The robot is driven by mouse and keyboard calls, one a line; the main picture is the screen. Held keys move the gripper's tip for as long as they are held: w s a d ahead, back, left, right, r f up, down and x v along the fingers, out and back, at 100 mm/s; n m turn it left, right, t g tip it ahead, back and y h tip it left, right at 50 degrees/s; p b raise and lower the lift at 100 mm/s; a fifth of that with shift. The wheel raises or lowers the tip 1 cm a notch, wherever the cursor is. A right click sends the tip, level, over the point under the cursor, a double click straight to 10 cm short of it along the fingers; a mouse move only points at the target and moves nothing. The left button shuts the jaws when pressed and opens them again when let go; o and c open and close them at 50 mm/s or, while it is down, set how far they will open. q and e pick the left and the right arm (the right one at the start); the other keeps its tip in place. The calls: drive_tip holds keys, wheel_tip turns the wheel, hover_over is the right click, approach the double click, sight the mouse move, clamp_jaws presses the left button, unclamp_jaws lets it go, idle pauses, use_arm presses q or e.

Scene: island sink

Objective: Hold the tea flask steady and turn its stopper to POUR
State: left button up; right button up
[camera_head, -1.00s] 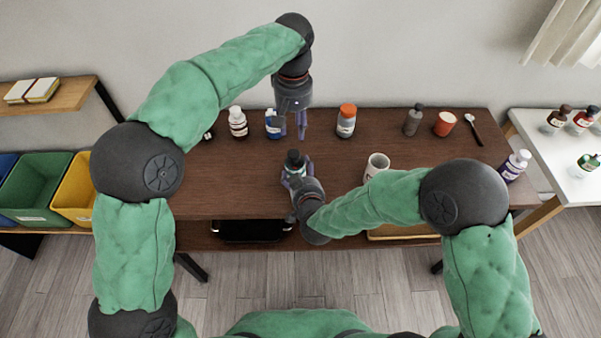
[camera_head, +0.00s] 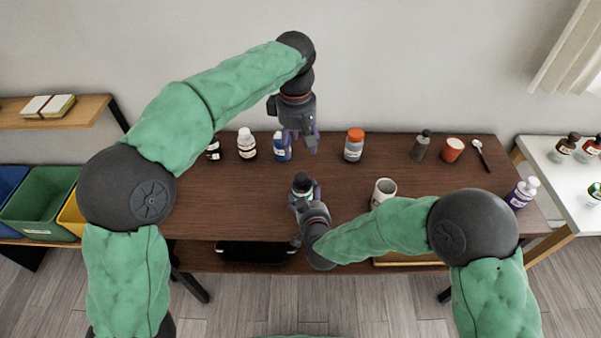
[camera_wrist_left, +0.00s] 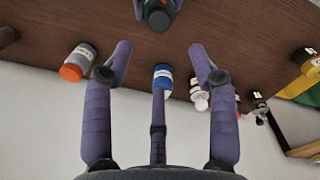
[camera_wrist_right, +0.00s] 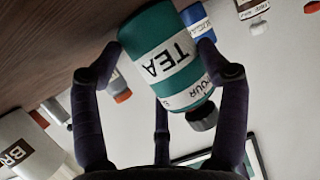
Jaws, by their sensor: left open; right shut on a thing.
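The tea flask (camera_wrist_right: 170,62) is a teal cylinder with a white TEA band. In the right wrist view a second white band near its black stopper (camera_wrist_right: 203,115) shows letters reading "OUR", partly covered by a finger. My right gripper (camera_head: 304,198) is shut around the flask's body at the front middle of the table; the flask (camera_head: 302,183) looks upright. My left gripper (camera_head: 301,143) is open and empty, above and behind the flask. In the left wrist view the stopper (camera_wrist_left: 158,20) shows at the top, beyond the open fingers and apart from them.
A blue bottle (camera_head: 282,148), a white-capped bottle (camera_head: 246,146) and an orange-capped jar (camera_head: 354,147) stand along the back.

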sight(300, 176)
use_arm(q)
drive_tip(key=f, duration=1.2)
drive_tip(key=shift+w+d, duration=0.2)
drive_tip(key=shift+w, duration=0.05)
drive_tip(key=shift+c, duration=0.2)
drive_tip(key=c, duration=1.1)
